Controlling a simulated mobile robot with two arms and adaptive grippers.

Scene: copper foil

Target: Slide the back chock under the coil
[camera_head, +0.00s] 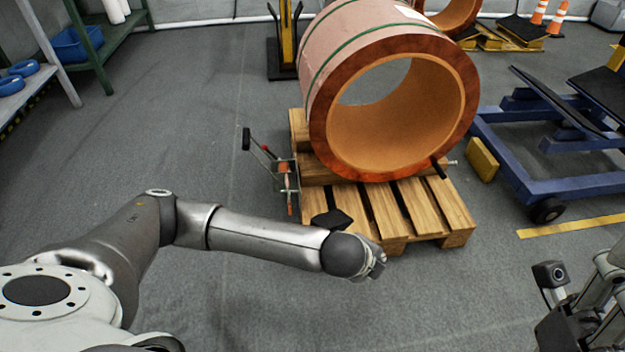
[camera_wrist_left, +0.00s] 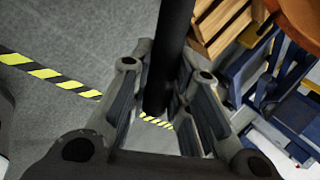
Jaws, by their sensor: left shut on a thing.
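The large copper coil (camera_head: 345,60) lies on its side on a wooden pallet (camera_head: 385,215). Wooden timber (camera_head: 320,172) shows between the coil's lower left side and the pallet; which piece is the back chock, I cannot tell. A dark handle (camera_head: 438,168) sticks out below the coil's right front. My left arm reaches in front of the pallet, with its fingers hidden in the head view. In the left wrist view my left gripper (camera_wrist_left: 163,108) is shut on a black bar (camera_wrist_left: 176,35). My right gripper (camera_head: 590,318) is partly in view at the lower right, its fingers unclear.
A lever clamp (camera_head: 268,155) with a red knob stands at the pallet's left. A blue wheeled frame (camera_head: 550,150) and a yellow block (camera_head: 482,158) are right of the pallet. Green shelving (camera_head: 105,50) stands at the far left.

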